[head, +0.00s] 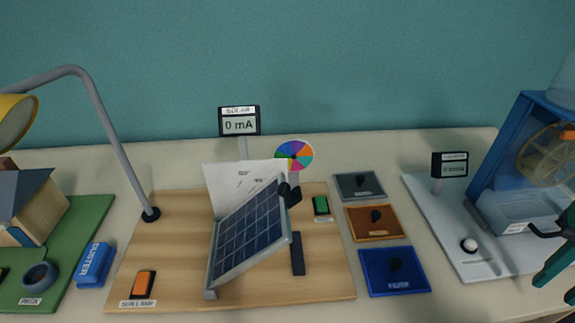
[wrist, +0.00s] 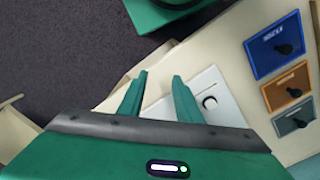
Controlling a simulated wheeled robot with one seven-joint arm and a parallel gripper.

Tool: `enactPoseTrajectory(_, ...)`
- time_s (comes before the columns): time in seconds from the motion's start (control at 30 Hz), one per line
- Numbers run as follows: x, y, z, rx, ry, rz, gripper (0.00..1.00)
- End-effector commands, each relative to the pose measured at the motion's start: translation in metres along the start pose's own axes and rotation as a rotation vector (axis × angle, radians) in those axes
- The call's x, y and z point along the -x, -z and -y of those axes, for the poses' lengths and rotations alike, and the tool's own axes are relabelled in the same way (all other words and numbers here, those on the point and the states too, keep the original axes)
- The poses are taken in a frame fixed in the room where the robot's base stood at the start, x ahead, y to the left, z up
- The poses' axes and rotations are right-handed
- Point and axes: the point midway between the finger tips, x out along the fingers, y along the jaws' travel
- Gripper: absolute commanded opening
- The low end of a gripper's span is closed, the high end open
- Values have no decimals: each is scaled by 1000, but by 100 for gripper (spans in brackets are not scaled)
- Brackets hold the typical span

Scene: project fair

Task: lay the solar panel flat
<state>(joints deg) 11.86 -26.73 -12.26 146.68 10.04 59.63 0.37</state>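The solar panel (head: 250,235) stands tilted on a wooden board (head: 175,240) in the head view, with its dark cells facing left and its right edge raised. A display reading 0 mA (head: 239,124) stands behind it. My gripper (wrist: 160,82) shows in the wrist view with its two green fingers apart and nothing between them. The panel is not in the wrist view.
Blue, orange and grey plates (head: 395,270) with dark knobs lie right of the board. A water-wheel model (head: 500,205) on a white base stands at the right. A house model (head: 35,205) and a lamp arm (head: 115,135) are at the left. An orange switch (head: 144,283) sits at the board's front left.

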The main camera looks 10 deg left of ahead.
Motion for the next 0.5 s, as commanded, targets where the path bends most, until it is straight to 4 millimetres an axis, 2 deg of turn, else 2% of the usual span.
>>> enactPoseTrajectory(0.1, 0, 0, 0, 0, 0, 0, 31)
enactPoseTrajectory(0.17, 0, 0, 0, 1, 0, 0, 36)
enactPoseTrajectory(0.27, 8, -7, -2, 28, 7, -13, 36)
enactPoseTrajectory(0.37, 19, 2, 14, 118, 5, -15, 36)
enactPoseTrajectory(0.47, 37, 17, 44, 278, 2, -17, 36)
enactPoseTrajectory(0.5, 47, 22, 60, 360, 1, -19, 36)
